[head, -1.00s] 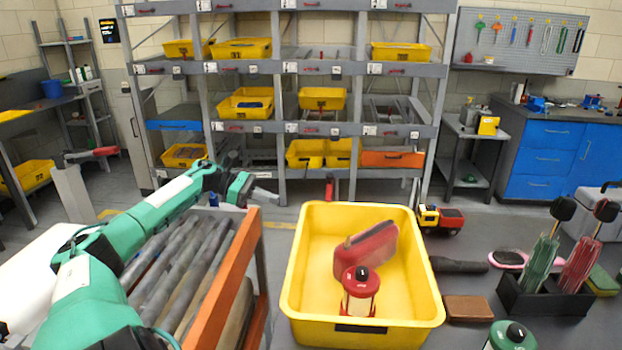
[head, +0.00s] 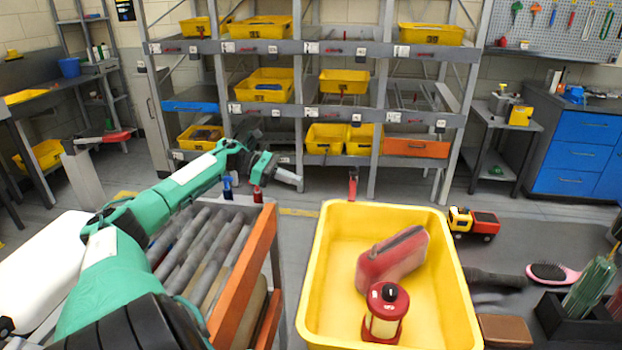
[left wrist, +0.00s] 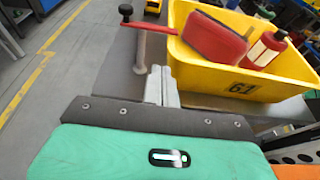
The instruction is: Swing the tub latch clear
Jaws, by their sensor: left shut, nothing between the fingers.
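The tub latch (head: 352,186) shows as a small red bar on a post behind the far rim of the yellow tub (head: 312,290). In the left wrist view the latch is a red arm (left wrist: 152,27) with a black knob, reaching across toward the tub's rim (left wrist: 275,86). My left gripper (head: 292,178) is shut and empty, left of the latch and beyond the tub's far left corner. Its pale fingers (left wrist: 160,84) point toward the latch and appear apart from it. My right gripper is out of view.
An orange-sided roller conveyor (head: 245,275) lies left of the tub, under my left arm. A toy truck (head: 474,224) stands to the right. A shelf rack (head: 305,108) fills the back.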

